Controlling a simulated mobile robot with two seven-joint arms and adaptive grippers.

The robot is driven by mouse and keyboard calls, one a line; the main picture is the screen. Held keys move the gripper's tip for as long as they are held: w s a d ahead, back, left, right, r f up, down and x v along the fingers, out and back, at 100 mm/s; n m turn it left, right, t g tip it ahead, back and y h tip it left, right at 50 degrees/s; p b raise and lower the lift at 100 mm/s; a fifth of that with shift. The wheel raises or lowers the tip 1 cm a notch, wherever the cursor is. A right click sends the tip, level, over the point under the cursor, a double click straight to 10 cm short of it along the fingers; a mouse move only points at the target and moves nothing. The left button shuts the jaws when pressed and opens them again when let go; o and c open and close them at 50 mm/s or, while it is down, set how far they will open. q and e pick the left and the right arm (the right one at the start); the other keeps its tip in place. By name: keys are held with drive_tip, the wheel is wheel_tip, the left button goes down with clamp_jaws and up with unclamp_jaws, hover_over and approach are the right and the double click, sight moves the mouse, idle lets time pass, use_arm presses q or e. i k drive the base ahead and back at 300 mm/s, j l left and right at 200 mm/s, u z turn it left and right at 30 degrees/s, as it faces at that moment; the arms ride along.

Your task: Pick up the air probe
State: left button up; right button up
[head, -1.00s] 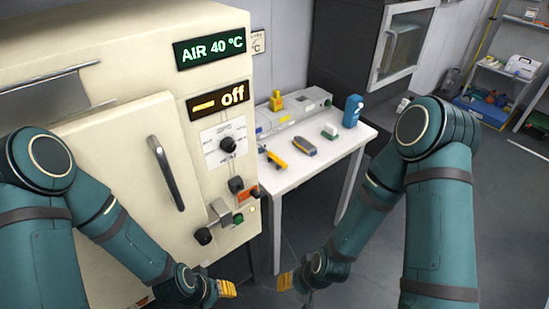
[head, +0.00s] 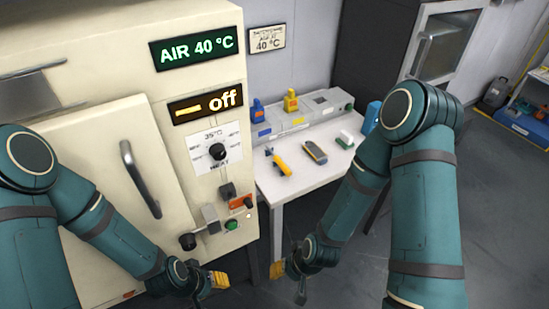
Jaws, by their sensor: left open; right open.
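On the white table lie a yellow tool with a dark end (head: 279,163) and a grey handheld device with yellow edges (head: 315,152). A blue piece (head: 258,113) and a yellow piece (head: 291,101) stand upright in a grey station behind them. I cannot tell for certain which of these is the air probe. My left gripper (head: 219,280), with yellow fingertips, is open and empty in front of the oven, below its knobs. My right gripper (head: 278,270) is open and empty, low in front of the table. Both are well apart from the table objects.
The cream oven (head: 90,120) fills the left, with its door handle (head: 140,180) and knobs sticking out. The white table (head: 290,190) adjoins it. A small green-and-white block (head: 345,140) and a blue bottle (head: 372,116) are at its right.

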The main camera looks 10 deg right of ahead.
sight(278, 160)
drive_tip(key=i+l+u, duration=0.1)
drive_tip(key=l+u, duration=0.25)
drive_tip(key=l, duration=0.2)
drive_tip(key=l+u, duration=0.35)
drive_tip(key=l, duration=0.2)
drive_tip(key=l+u, duration=0.3)
drive_tip(key=l, duration=0.3)
drive_tip(key=k+l+u, duration=0.15)
drive_tip(key=l+u, duration=0.2)
drive_tip(key=l, duration=0.15)
drive_tip(key=k+l+u, duration=0.2)
drive_tip(key=l+u, duration=0.15)
drive_tip(key=l, duration=0.2)
drive_tip(key=l+u, duration=0.35)
drive_tip(key=k+l+u, duration=0.15)
drive_tip(key=l+u, duration=0.15)
drive_tip(key=l, duration=0.25)
